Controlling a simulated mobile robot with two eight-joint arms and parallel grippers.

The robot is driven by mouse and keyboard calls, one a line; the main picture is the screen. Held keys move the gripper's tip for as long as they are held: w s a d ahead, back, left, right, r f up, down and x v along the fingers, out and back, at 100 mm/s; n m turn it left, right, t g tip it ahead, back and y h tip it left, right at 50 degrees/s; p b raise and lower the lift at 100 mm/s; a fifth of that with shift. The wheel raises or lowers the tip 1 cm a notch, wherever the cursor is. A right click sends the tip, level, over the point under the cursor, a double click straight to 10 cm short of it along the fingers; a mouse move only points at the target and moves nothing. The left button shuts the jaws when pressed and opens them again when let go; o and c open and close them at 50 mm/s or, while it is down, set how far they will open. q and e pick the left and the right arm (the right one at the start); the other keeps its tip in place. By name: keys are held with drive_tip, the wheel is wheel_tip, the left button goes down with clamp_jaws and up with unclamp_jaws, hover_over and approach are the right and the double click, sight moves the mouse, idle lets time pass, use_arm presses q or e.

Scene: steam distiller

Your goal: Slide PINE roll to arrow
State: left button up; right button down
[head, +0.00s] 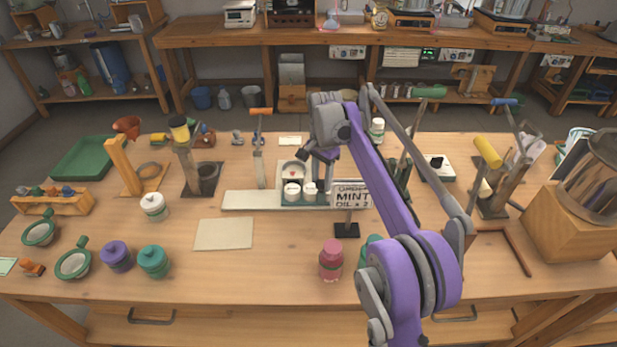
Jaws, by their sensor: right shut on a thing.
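My right gripper (320,172) points down over the back middle of the table, just above and behind two small white-topped jars (292,190). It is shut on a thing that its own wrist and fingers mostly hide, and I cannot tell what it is. No label reading PINE and no arrow can be read at this size, so I cannot single out the PINE roll. A yellow roll-shaped piece (488,152) sits on a wooden stand at the right. My left gripper is not in view.
A sign (351,194) reading MINT OIL stands just right of the jars. A pink bottle (331,261) stands in front, and a pale mat (224,234) lies to the left. A wooden box (562,220) fills the right end.

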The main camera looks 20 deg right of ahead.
drive_tip(key=shift+d, duration=0.2)
drive_tip(key=c, duration=0.9)
unclamp_jaws()
drive_tip(key=o, duration=0.4)
drive_tip(key=shift+s+d, duration=0.1)
drive_tip(key=shift+d, duration=0.05)
drive_tip(key=shift+o, duration=0.2)
drive_tip(key=shift+r, duration=0.2)
wheel_tip(320, 180, up, 10)
drive_tip(key=p, duration=0.2)
drive_tip(key=shift+r+p, duration=0.2)
drive_tip(key=shift+p, duration=0.2)
